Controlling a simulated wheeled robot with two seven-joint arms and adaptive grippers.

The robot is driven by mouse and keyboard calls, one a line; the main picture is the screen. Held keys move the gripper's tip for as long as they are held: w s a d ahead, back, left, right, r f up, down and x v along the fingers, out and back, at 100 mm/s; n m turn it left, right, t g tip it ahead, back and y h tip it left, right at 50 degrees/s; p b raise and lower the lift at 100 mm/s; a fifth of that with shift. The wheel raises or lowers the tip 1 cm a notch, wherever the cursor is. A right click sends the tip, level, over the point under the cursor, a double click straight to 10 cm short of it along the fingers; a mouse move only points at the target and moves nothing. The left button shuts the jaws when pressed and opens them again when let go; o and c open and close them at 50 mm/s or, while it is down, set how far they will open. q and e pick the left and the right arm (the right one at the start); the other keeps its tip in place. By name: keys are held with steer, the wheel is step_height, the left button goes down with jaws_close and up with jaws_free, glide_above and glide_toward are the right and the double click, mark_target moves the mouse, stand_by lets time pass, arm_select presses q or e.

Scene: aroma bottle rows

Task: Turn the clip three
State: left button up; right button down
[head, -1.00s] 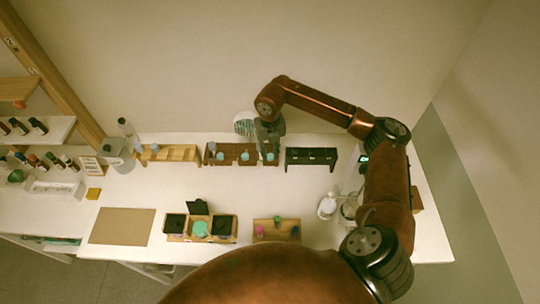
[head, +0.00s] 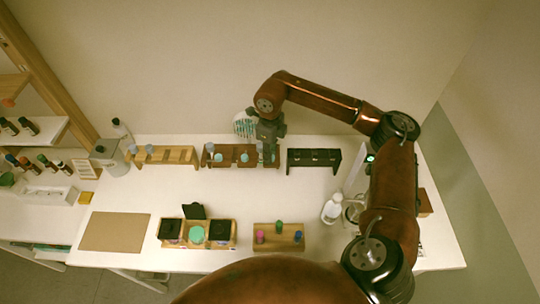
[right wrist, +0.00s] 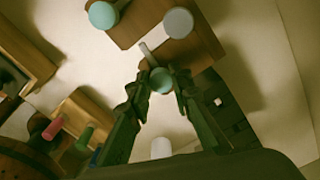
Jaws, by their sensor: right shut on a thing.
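My right gripper (head: 268,148) is at the right end of the brown rack (head: 228,163) on the back of the table. In the right wrist view its fingers (right wrist: 158,84) are shut around a teal-topped bottle (right wrist: 161,80). A thin light rod shows just beyond that bottle's top. The brown rack also holds a teal-topped bottle (head: 244,157) and a grey-blue-topped one (head: 210,147). In the right wrist view a grey top (right wrist: 178,22) and a teal top (right wrist: 102,14) stand beyond my fingers. I cannot make out a clip marked three. My left gripper is not in view.
A light wood rack (head: 180,156) stands left of the brown one, a black rack (head: 313,155) right of it. A small wooden tray (head: 268,245) with coloured pegs, a box with black compartments (head: 197,244) and a white bottle (head: 331,210) stand nearer. The table's middle is clear.

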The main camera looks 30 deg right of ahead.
steer(key=shift+n, duration=0.7)
steer(key=c, duration=1.7)
jaws_free()
steer(key=shift+c, duration=0.2)
step_height(320, 180, up, 12)
